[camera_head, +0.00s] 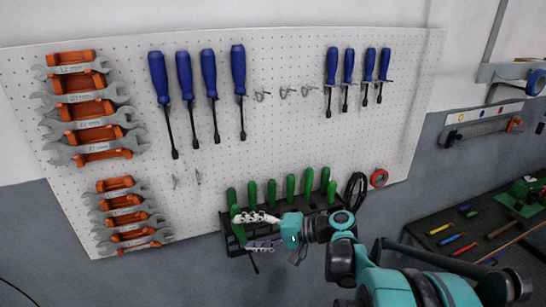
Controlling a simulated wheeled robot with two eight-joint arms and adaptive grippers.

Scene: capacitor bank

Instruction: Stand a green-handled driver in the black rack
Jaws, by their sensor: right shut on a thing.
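A green-handled driver (238,227) is in my right gripper (248,232), tilted, with its handle up and its thin dark shaft pointing down and slightly right. My right gripper is shut on it, with the arm coming in from the lower right. The black rack (228,219) is fixed at the bottom of the pegboard. The held driver overlaps the rack's left end in the picture; I cannot tell whether they touch. Several other green-handled drivers (271,193) stand upright in the rack. My gripper and wrist hide part of the rack's front. My left gripper is not in view.
The white pegboard (290,135) carries blue-handled drivers (184,76) and wrenches (80,90) in orange holders. A black coil (354,191) and red tape roll (378,178) hang right of the rack. A dark table (420,222) with small tools stands at right.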

